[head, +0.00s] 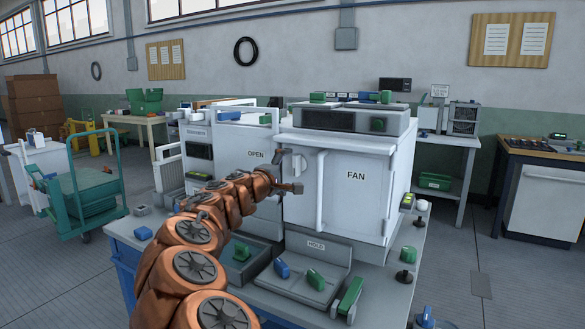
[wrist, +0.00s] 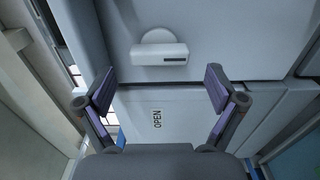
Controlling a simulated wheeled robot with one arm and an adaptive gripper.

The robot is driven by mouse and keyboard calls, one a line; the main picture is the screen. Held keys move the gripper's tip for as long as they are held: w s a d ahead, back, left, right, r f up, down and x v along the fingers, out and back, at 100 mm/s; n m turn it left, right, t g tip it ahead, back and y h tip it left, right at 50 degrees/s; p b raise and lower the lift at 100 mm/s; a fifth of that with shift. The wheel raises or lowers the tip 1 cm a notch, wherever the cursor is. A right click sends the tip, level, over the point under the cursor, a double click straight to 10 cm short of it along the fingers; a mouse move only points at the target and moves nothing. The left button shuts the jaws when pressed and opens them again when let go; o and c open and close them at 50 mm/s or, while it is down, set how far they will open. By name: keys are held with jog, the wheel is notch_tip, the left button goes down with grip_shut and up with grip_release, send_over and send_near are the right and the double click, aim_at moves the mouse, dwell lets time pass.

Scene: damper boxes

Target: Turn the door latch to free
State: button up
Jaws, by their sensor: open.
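The white door latch (wrist: 160,53) has a round base and a bar-shaped handle with a small dark slot near one end. It is on the pale door face in the wrist view. In the head view the latch (head: 299,163) shows as a small pale shape near the left edge of the white door marked FAN (head: 350,195). My gripper (wrist: 160,86) is open and empty. Its two purple-padded fingers stand wide apart, with the latch beyond them and between their lines. In the head view my gripper (head: 288,171) is just left of the latch; contact is not visible.
A grey panel marked OPEN (head: 248,150) stands left of the FAN box. A control unit (head: 345,119) sits on top. Below the door is a HOLD panel (head: 310,270) with blue and green handles. A green cart (head: 85,190) stands at left. Floor is clear at right.

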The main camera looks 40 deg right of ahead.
jog(key=v, duration=0.7)
jog(key=shift+a, duration=0.4)
jog(key=shift+s, duration=0.15)
